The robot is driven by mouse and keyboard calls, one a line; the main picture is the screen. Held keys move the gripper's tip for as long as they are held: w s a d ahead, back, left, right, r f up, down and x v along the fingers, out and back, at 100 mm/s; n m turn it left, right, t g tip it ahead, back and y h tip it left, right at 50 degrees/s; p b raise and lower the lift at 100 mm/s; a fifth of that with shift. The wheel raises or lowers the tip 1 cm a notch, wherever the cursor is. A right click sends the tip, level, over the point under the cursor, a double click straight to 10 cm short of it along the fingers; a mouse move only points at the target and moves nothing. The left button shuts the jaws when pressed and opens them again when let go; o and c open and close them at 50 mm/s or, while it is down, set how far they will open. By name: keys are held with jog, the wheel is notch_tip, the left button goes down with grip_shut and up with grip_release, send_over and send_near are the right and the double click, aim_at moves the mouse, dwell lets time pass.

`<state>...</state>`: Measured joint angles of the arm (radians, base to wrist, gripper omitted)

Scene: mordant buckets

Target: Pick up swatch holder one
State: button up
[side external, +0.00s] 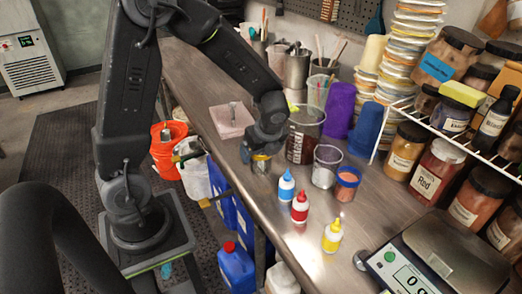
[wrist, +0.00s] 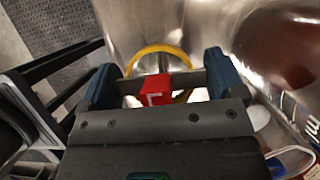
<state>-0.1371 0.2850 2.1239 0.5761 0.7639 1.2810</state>
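In the wrist view, a red block (wrist: 154,91) with a white mark on its face sits between my fingers, beside a grey stem. A yellow ring (wrist: 160,50) shows around and behind it. This looks like the swatch holder, but I cannot read a number. In the side view, a small yellow-rimmed piece (side external: 261,164) stands on the bench directly under my gripper (side external: 262,150), mostly hidden by it. My gripper also fills the wrist view (wrist: 163,84). Its blue fingertips are wide apart, with gaps on both sides of the red block.
A pinkish block (side external: 231,119) with a metal post lies behind. The bench's front edge is close, with an orange bucket (side external: 168,150) below. A scale (side external: 440,262) is front right.

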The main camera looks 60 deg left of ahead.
jog(key=c, duration=0.5)
jog(key=shift+c, duration=0.2)
jog(key=r, duration=0.9)
jog(key=shift+w+d+r, duration=0.15)
jog(key=shift+w+r, duration=0.15)
jog(key=shift+r, duration=0.1)
jog(key=w+d+r, duration=0.1)
jog(key=w+d, duration=0.5)
jog(key=d, duration=0.3)
jog(key=w+d+r, duration=0.1)
jog(key=w+d, duration=0.6)
jog(key=d, duration=0.2)
jog(key=shift+w+d, duration=0.2)
jog(key=shift+d, duration=0.15)
